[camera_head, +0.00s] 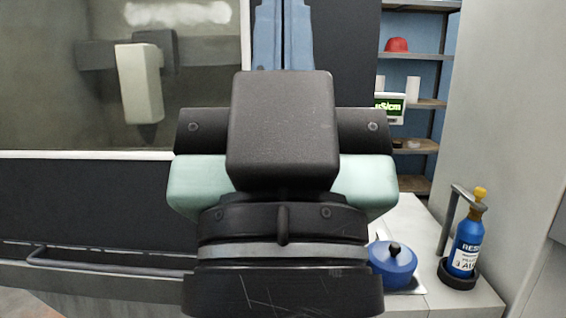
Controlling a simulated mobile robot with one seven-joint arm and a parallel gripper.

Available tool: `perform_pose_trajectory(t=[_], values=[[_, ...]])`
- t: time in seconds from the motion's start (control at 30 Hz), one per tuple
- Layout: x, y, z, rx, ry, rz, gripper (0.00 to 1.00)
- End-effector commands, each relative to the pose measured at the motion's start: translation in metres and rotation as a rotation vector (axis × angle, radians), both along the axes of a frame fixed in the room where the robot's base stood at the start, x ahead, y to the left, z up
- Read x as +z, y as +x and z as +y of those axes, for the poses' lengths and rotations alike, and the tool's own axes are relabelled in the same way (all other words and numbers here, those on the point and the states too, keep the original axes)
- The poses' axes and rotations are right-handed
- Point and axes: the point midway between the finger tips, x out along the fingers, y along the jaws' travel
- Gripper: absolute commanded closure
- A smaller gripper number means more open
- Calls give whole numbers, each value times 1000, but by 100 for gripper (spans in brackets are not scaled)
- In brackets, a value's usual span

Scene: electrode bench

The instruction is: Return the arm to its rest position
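My own arm fills the middle of the head view, with dark grey and mint-green housings close to the camera. I cannot make out my gripper's fingers, and nothing held shows. The arm hides the middle of the bench and much of what is behind it. On the bench at the right, a blue bottle (466,243) with a yellow top stands upright in a dark round holder (458,276). A grey post rises beside the bottle. A blue lidded pot (391,266) with a black knob is just right of my arm, partly covered by it.
A meter with a green-lit display (390,107) shows behind the arm at the right. Shelves (415,56) at the back hold a red item (396,45) and white containers. A pale wall closes the right side. A glass panel (50,110) and a dark rail (110,265) lie left.

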Motion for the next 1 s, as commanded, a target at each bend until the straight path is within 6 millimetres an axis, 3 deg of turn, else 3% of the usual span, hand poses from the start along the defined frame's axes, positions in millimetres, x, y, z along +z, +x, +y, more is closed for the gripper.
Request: perform_pose_trajectory(t=[0.03, 0.5, 0.7, 1.0], values=[[33, 0, 0, 0, 0, 0, 100], [169, 0, 0, 2, -1, 1, 100], [194, 0, 1, 2, -1, 1, 100], [196, 0, 1, 2, -1, 1, 100]])
